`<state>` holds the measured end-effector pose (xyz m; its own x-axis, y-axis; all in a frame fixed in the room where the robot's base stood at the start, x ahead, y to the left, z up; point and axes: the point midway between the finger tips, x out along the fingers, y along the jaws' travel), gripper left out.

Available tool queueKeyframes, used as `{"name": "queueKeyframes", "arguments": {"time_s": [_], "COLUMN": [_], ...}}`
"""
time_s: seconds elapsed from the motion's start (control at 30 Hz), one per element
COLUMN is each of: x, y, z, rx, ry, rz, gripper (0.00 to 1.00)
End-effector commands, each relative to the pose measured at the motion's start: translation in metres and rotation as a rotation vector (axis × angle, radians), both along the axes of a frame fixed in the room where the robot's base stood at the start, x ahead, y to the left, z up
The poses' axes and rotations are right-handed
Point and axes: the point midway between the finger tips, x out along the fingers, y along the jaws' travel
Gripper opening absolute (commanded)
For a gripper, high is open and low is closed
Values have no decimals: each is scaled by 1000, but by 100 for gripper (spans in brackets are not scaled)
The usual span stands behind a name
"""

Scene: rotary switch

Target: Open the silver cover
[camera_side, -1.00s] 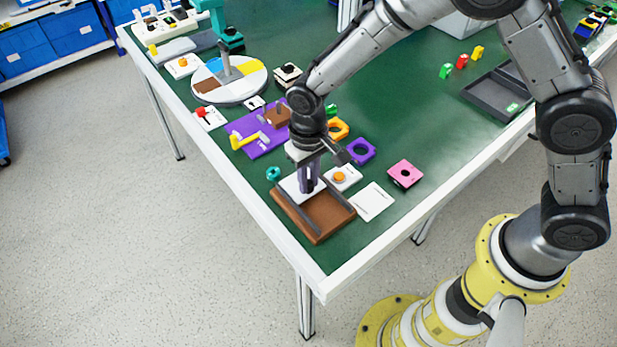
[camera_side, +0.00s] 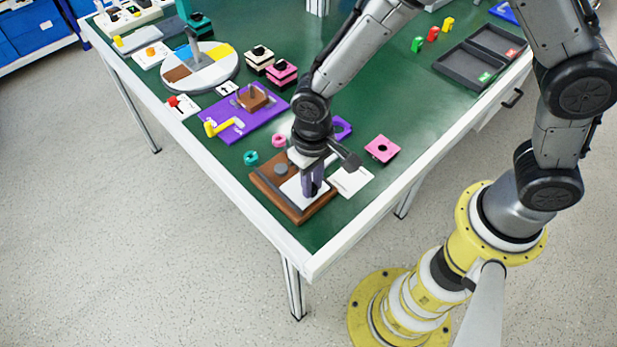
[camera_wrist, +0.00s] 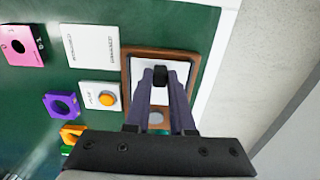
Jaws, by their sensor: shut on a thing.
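The silver cover (camera_side: 293,190) is a pale flat plate lying in the front right part of a brown wooden frame (camera_side: 268,194). At the frame's far left, a grey round piece (camera_side: 281,169) shows uncovered. My gripper (camera_side: 313,192) points straight down over the cover. In the wrist view, my gripper (camera_wrist: 160,76) is shut on a small black knob (camera_wrist: 160,72) on the cover (camera_wrist: 182,90). The fingers hide part of the cover. The round piece (camera_wrist: 156,118) shows between the fingers, and the frame (camera_wrist: 127,75) surrounds the cover.
A white label plate (camera_side: 351,181) lies close right of the frame. A teal nut (camera_side: 250,157) and a purple board (camera_side: 232,123) lie behind. The table's white edge (camera_side: 210,170) runs close to the frame.

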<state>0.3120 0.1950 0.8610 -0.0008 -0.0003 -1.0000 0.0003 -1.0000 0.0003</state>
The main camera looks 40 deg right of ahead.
Motion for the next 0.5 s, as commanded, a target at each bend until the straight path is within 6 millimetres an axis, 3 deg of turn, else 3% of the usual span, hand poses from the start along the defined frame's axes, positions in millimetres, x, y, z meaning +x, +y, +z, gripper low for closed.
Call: {"name": "queueKeyframes", "arguments": {"time_s": [0.03,0.07,0.2,0.5], "x": [1,1,1,1], "y": [0,0,0,0], "z": [1,1,1,1], "rx": [1,1,1,1], "ry": [-2,-2,-2,-1], "rz": [-1,-1,-1,0], "gripper": [0,27,52,52]}}
